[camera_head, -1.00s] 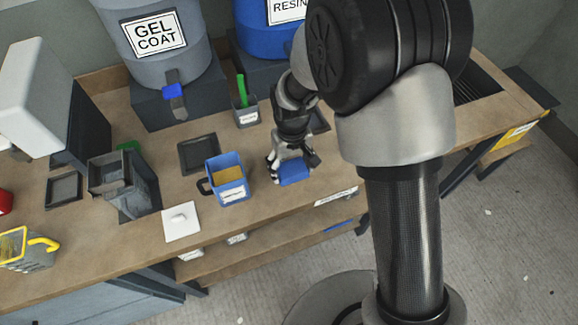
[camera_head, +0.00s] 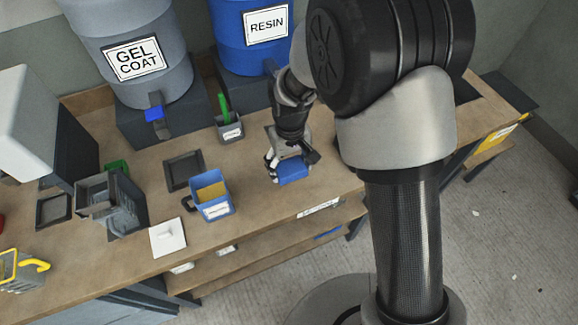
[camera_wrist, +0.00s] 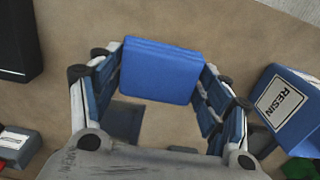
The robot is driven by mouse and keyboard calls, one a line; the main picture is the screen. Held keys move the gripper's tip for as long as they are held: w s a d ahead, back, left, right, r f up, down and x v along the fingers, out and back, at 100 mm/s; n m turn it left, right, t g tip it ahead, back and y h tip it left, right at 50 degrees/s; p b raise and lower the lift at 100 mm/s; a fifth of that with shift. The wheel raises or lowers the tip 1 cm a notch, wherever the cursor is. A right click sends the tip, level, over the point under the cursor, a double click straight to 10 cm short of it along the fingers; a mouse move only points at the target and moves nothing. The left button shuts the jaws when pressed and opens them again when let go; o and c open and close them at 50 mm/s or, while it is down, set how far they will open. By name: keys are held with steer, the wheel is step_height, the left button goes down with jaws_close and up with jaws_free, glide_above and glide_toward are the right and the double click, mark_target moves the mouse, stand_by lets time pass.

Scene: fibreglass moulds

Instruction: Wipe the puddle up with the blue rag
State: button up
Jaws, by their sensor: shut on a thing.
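The blue rag (camera_head: 293,173), a folded block, is held in my gripper (camera_head: 283,168) above or at the front part of the bench; I cannot tell if it touches. In the wrist view the rag (camera_wrist: 162,70) sits between the two fingers of my gripper (camera_wrist: 160,75), which is shut on it. No puddle can be made out in either view; my arm and gripper hide part of the bench.
On the bench (camera_head: 255,205), a blue resin pot (camera_head: 212,205) stands left of my gripper, and a white tile (camera_head: 167,238) lies farther left. A shallow dark tray (camera_head: 184,170) and a grey cup (camera_head: 229,127) are behind. Gel coat (camera_head: 133,65) and resin (camera_head: 262,40) drums stand at the back.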

steer(key=shift+r+p, duration=1)
steer(key=shift+r, duration=0.65)
